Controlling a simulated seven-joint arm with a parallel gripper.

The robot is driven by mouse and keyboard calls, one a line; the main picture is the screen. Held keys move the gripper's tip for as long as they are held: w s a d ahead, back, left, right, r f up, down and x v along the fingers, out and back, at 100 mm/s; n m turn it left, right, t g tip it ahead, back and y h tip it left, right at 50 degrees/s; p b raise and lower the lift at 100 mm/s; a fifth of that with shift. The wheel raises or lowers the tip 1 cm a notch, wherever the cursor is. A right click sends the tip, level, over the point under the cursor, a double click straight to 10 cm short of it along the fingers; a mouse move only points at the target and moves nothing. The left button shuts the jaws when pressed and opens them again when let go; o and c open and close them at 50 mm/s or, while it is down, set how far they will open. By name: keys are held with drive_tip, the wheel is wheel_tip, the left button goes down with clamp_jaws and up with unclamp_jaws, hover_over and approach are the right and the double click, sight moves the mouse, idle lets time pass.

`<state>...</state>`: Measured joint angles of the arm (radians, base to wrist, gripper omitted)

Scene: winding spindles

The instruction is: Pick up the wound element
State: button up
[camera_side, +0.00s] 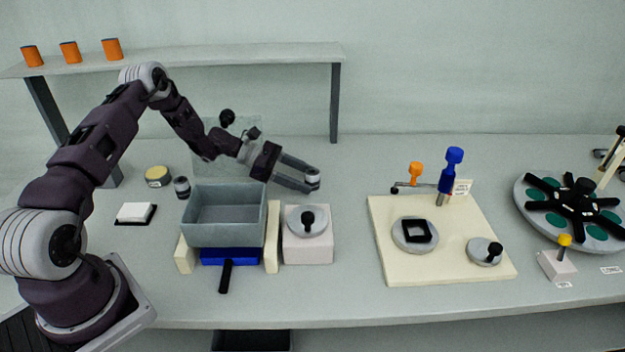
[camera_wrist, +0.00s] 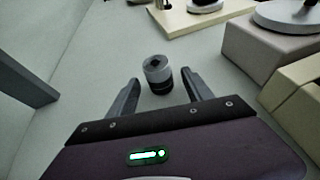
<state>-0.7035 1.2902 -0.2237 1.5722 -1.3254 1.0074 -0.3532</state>
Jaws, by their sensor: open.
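The wound element (camera_wrist: 157,70) is a short upright cylinder with a grey top, a dark square hole and a black lower band. In the side view it (camera_side: 313,176) stands on the table behind the white block, at the fingertips of my gripper (camera_side: 311,182). In the wrist view my gripper (camera_wrist: 160,80) is open, with one finger on each side of the element's near part. The fingers do not clearly touch it. A similar small grey and black cylinder (camera_side: 182,187) stands left of the grey bin.
The grey bin (camera_side: 208,235) and the white block (camera_side: 308,250) with a knobbed disc are in front of my gripper. The cream board (camera_side: 385,262) with winding parts lies to the right. A shelf (camera_side: 220,54) runs along the back. Table behind the element is clear.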

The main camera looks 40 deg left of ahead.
drive_tip(key=shift+w+d+f, duration=0.2)
drive_tip(key=shift+w+d, duration=0.1)
drive_tip(key=shift+d, duration=0.1)
clamp_jaws()
